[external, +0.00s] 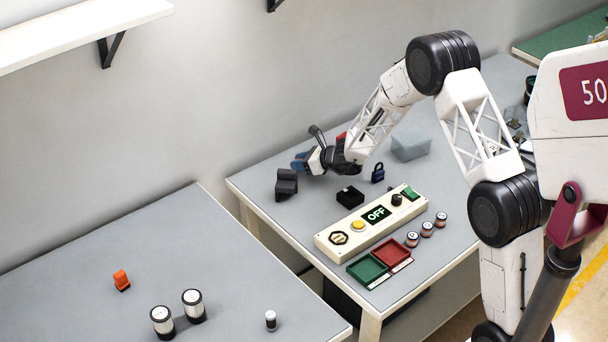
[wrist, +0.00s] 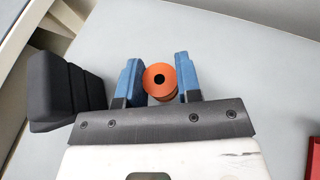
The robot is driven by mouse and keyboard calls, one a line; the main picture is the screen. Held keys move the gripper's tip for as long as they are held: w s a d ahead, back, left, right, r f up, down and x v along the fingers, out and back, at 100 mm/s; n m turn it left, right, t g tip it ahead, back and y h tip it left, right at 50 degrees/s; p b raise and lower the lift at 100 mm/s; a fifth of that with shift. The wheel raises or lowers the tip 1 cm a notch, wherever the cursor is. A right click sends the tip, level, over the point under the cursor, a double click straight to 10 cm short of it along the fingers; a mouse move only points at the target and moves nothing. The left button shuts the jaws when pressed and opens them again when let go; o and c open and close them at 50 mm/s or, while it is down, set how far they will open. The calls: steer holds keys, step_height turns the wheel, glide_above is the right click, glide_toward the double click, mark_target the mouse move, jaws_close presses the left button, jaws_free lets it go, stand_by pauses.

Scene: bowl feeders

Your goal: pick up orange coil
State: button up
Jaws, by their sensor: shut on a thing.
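The orange coil (wrist: 161,94) shows in the wrist view as a round spool with a dark centre hole, seen end-on. It sits between the two blue fingertips of my gripper (wrist: 157,76), which is shut on it. In the external view my gripper (external: 302,161) is low over the far left part of the right-hand table, and the coil cannot be made out there. Whether the coil still touches the table is not clear.
A black block (wrist: 62,92) stands close left of my fingers; the external view shows it too (external: 286,184).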

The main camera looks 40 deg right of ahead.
steer(key=shift+s+r, duration=0.15)
steer(key=shift+r, duration=0.35)
steer(key=s, duration=0.5)
steer(key=s+a+r, duration=0.1)
steer(key=s, duration=0.9)
steer(key=shift+s+a+r, duration=0.2)
steer(key=shift+s+a, duration=0.1)
steer(key=shift+a, duration=0.05)
